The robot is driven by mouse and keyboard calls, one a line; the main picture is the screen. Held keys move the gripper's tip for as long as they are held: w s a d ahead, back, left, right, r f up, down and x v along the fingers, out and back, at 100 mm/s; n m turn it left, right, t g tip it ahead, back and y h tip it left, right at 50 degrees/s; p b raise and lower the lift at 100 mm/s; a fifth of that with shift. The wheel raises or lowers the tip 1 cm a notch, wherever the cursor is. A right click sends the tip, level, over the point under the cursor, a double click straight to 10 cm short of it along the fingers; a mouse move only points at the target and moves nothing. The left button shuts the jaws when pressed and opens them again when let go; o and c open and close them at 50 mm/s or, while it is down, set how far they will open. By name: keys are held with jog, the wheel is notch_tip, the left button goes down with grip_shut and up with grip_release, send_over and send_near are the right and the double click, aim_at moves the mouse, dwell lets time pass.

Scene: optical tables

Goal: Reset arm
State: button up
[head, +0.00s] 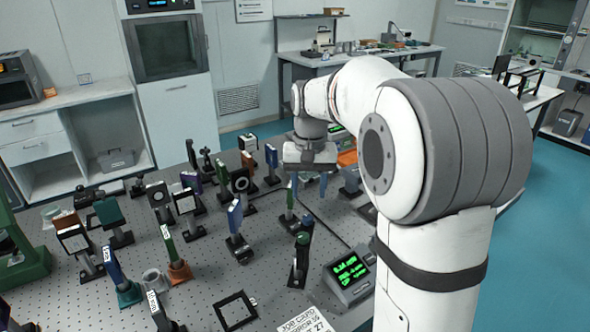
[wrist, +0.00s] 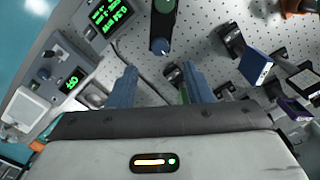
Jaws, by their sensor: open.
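My gripper (head: 309,183) hangs from my white arm above the right part of the optical table (head: 215,270), fingers pointing down. In the wrist view its two blue fingers (wrist: 160,84) are apart. No object is visibly held between them. Beyond the fingertips in that view, an upright green-topped mount (wrist: 161,30) stands on the perforated tabletop. My arm hides part of the table's right side in the head view.
Several post-mounted optics, among them a blue one (head: 235,218), crowd the table's left and middle. A device with a green display (head: 348,272) sits near the right edge. A black square frame (head: 235,311) lies at the front. Blue floor (head: 550,215) is open at right.

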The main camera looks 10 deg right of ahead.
jog(key=s+f+n+t, duration=0.2)
jog(key=s+f+t, duration=0.1)
jog(key=s, duration=2)
jog(key=shift+f, duration=0.45)
jog(key=shift+s, duration=0.1)
jog(key=shift+c, duration=1.1)
